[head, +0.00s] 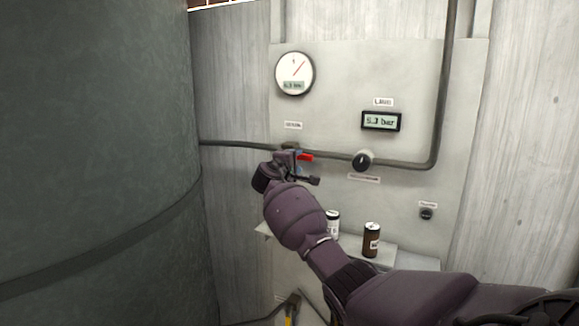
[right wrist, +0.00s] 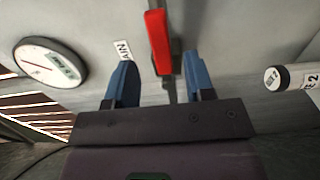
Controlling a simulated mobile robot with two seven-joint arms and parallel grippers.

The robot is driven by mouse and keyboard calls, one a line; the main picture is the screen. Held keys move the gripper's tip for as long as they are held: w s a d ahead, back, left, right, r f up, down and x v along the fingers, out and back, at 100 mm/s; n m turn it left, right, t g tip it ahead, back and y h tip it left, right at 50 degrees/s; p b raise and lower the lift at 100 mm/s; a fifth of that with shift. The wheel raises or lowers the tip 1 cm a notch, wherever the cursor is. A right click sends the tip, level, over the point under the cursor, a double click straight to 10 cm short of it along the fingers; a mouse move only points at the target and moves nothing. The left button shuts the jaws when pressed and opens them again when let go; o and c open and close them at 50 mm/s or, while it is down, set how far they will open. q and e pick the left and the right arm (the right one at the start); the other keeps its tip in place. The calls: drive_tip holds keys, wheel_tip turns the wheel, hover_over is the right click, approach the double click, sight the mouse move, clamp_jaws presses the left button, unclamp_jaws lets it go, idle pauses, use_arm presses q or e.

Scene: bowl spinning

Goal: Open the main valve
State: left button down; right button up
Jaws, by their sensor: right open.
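The main valve's red handle (head: 306,157) sits on the dark horizontal pipe on the wall panel, partly hidden by my right gripper (head: 297,168) in the head view. In the right wrist view the red handle (right wrist: 158,42) is long and narrow and lies between the two blue fingers of the right gripper (right wrist: 160,68). The fingers are apart, with gaps on both sides of the handle, and hold nothing. A cut-off label ending in "AIN" (right wrist: 123,50) is beside it. How far the handle is in depth from the fingers is unclear. My left gripper is not seen.
A round gauge (head: 294,73) and a digital display (head: 381,121) hang above the pipe (head: 400,164). A black knob (head: 363,161) sits right of the valve. A white can (head: 333,218) and a brown can (head: 372,240) stand below. A big dark tank (head: 95,150) fills the left.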

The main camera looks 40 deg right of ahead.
drive_tip(key=shift+v, duration=1.85)
drive_tip(key=w+a+r+t+y, duration=0.1)
drive_tip(key=w+a+t+y, duration=0.4)
drive_tip(key=a+t, duration=0.4)
drive_tip(key=s+a+f+n+t+y, duration=0.1)
drive_tip(key=s+a+f+y, duration=0.25)
drive_tip(key=a+f, duration=0.25)
drive_tip(key=s+a+f+t+y, duration=0.1)
drive_tip(key=s+a+f+y, duration=0.1)
drive_tip(key=a+f+y, duration=0.3)
drive_tip(key=s+a+f+m+g+y, duration=0.15)
drive_tip(key=s+a+f, duration=0.25)
drive_tip(key=s+f, duration=0.45)
drive_tip(key=s+a+f+y, duration=0.2)
drive_tip(key=s+a+f, duration=0.2)
drive_tip(key=s+f, duration=0.4)
drive_tip(key=s+f+m+g, duration=0.1)
drive_tip(key=s+f+g, duration=0.1)
drive_tip(key=s+f, duration=0.5)
drive_tip(key=s+a+f+m+g, duration=0.1)
drive_tip(key=s+f+m+g, duration=0.1)
drive_tip(key=s+f, duration=0.6)
drive_tip(key=s, duration=0.6)
drive_tip(key=shift+a+f+h, duration=0.25)
drive_tip(key=shift+f+h, duration=0.05)
